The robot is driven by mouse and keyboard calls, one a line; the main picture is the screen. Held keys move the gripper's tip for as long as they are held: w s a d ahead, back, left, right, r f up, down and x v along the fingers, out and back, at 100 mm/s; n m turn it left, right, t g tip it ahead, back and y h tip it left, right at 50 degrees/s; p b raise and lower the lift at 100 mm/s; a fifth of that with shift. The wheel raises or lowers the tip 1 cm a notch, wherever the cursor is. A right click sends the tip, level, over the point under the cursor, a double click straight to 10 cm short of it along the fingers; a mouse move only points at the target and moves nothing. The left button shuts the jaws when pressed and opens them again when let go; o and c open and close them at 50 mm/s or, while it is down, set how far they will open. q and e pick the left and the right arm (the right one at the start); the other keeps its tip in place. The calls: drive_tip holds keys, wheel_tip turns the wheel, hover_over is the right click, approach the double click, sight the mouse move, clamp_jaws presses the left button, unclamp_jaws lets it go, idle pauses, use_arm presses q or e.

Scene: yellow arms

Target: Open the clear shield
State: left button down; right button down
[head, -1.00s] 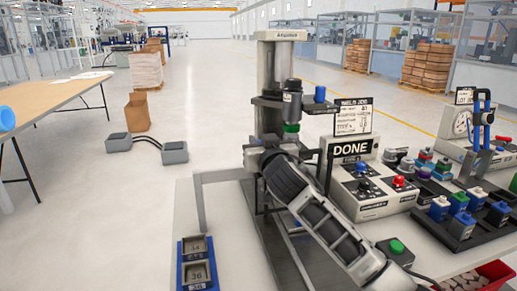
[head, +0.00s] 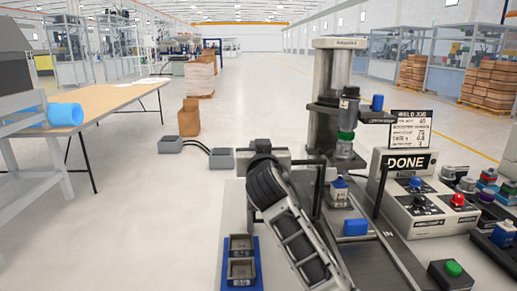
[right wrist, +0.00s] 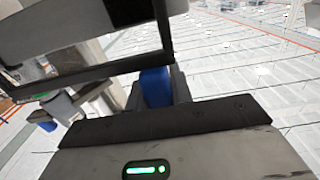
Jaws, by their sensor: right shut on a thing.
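My right gripper (head: 268,152) reaches in from the bottom of the head view, left of the press column. In the right wrist view its fingers (right wrist: 158,88) are shut on a blue handle (right wrist: 154,86). A dark frame bar with a corner (right wrist: 95,72), apparently the shield's frame, crosses that view just beyond the handle. The clear pane itself is hard to make out. In the head view my gripper and forearm hide the handle and much of the shield. My left gripper is not in view.
The press (head: 333,80) stands right of my gripper. A blue-topped part (head: 339,188) and a blue block (head: 355,227) sit below it. The control box reading DONE (head: 405,163) is further right. A blue tray (head: 257,262) lies left of my forearm. Open floor lies beyond.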

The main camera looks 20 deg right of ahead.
drive_tip(key=c, duration=1.2)
unclamp_jaws()
drive_tip(key=shift+c, duration=0.2)
drive_tip(key=shift+a, duration=0.1)
drive_tip(key=b+v, duration=0.2)
drive_tip(key=v, duration=1.4)
